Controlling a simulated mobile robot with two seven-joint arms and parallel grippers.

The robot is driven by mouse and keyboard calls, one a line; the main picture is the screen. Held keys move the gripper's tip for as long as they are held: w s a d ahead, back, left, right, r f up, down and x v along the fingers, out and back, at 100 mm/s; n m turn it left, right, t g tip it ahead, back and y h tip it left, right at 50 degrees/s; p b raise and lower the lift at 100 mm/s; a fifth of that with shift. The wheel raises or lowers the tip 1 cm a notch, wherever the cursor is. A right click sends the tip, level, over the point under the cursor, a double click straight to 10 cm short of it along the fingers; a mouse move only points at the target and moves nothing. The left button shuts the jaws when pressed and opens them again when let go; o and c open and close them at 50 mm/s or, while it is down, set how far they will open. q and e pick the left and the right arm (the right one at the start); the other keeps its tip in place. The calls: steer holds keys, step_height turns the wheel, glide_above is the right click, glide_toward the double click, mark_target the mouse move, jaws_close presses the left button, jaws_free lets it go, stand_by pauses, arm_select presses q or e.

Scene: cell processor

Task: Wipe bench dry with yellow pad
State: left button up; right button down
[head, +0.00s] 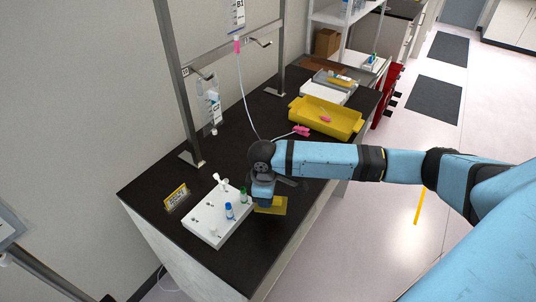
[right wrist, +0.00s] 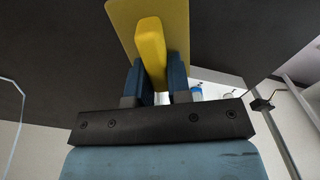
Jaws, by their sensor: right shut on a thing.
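The yellow pad (head: 274,206) is at the black bench top (head: 150,183), just right of the white rack. My right gripper (head: 262,196) is above it. In the right wrist view the gripper (right wrist: 157,85) is shut on the yellow handle of the pad (right wrist: 150,50), with a blue finger on each side. The pad's flat plate lies beyond the handle, toward the dark bench surface. I cannot tell whether the pad touches the bench. No wet patch can be made out. My left gripper is not in view.
A white rack (head: 205,222) with several capped tubes stands left of the pad. A small yellow sign (head: 177,196) is behind it. A yellow tray (head: 325,118) with pink items is at the far end. A metal frame (head: 178,80) holds hanging bags, and a thin tube reaches the bench.

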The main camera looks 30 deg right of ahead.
steer(key=w+d+r+n, duration=0.6)
steer(key=w+n, duration=0.2)
steer(key=n, duration=0.5)
steer(key=shift+d+r, duration=0.4)
